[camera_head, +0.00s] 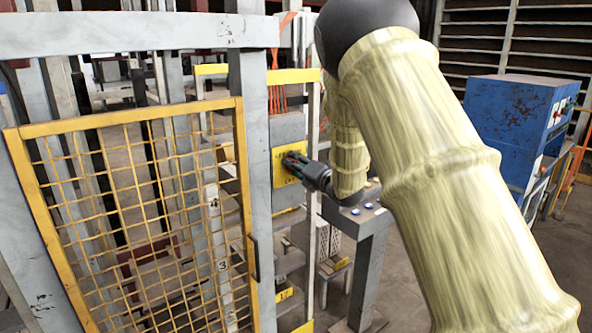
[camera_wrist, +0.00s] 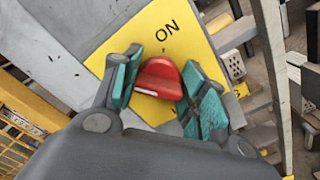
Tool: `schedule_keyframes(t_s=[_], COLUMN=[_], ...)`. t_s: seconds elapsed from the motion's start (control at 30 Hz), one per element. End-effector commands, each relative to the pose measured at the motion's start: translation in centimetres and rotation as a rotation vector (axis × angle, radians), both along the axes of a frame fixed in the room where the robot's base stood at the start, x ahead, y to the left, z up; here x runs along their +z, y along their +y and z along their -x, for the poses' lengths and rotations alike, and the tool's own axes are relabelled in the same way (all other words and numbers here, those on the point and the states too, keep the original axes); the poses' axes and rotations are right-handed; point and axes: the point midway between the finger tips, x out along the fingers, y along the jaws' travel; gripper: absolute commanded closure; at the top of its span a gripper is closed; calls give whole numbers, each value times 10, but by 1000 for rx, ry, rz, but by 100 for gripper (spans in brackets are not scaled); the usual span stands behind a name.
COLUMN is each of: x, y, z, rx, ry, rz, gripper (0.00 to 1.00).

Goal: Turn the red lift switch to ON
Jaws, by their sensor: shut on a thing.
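The red lift switch (camera_wrist: 159,79) shows in the wrist view as a red knob with a pale mark on its near side, on a yellow plate (camera_wrist: 192,42). The word ON is printed on the plate, above and right of the knob. My gripper (camera_wrist: 160,88) has its teal finger pads on both sides of the knob and is shut on it. In the head view my gripper (camera_head: 293,165) reaches left to the yellow plate (camera_head: 284,178) on a grey post. The knob is largely hidden there by the fingers.
A yellow mesh gate (camera_head: 243,150) stands left of the plate, beside a grey upright. A grey pedestal (camera_head: 368,262) with blue buttons stands below my forearm. A blue cabinet (camera_head: 511,125) stands at the right. Open floor lies between the pedestal and the cabinet.

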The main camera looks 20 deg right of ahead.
Motion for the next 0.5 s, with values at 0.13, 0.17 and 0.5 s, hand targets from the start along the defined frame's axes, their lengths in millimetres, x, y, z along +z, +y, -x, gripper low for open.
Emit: schedule_keyframes(t_s=[0.13, 0.17, 0.5], x=[-6, -6, -6], y=[-1, -1, -2], z=[0, 0, 0], rx=[-1, -1, -2], ry=[37, 46, 157], rz=[-108, -132, -437], gripper=[81, 81, 81])
